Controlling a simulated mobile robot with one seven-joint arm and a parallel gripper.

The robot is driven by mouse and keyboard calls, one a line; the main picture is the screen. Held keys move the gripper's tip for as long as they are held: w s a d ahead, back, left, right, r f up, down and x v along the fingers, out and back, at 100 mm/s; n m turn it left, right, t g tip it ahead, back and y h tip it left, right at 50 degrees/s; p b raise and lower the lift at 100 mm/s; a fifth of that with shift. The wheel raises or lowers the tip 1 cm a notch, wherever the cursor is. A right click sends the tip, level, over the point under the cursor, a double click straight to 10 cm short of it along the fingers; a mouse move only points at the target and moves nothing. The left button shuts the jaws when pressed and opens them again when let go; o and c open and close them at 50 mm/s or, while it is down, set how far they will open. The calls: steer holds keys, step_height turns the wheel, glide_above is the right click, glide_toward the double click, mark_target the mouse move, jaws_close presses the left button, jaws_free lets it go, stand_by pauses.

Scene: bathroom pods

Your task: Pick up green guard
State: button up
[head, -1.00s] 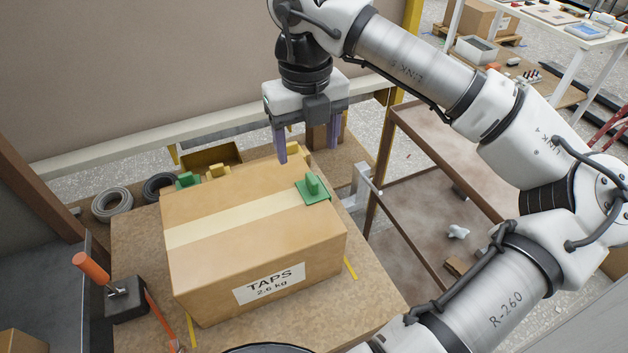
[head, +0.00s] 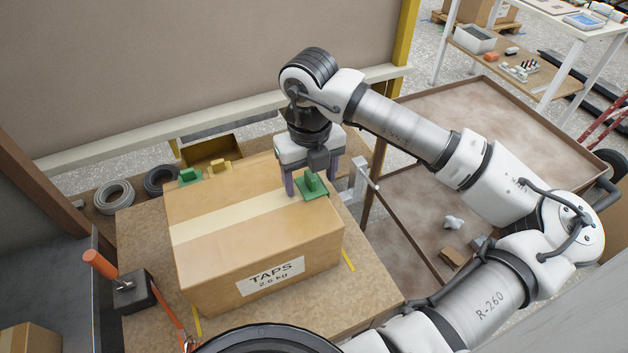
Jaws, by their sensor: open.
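A green guard (head: 314,192) with an upright tab sits on the top right edge of the cardboard box (head: 215,255) labelled TAPS. My gripper (head: 311,181) is open and low over this guard. One purple finger is on the guard's left and the other shows at its right rear, with the tab between them in the picture. Whether the fingers touch the guard cannot be told. A second green guard (head: 189,176) is at the box's far left corner.
A yellow guard (head: 220,166) is at the box's back edge, near a yellow bin (head: 212,153). A brown-framed cart (head: 480,120) is on the right. Grey coils (head: 114,196) lie at left.

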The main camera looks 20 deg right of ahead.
steer(key=c, duration=1)
steer(key=shift+r, duration=0.15)
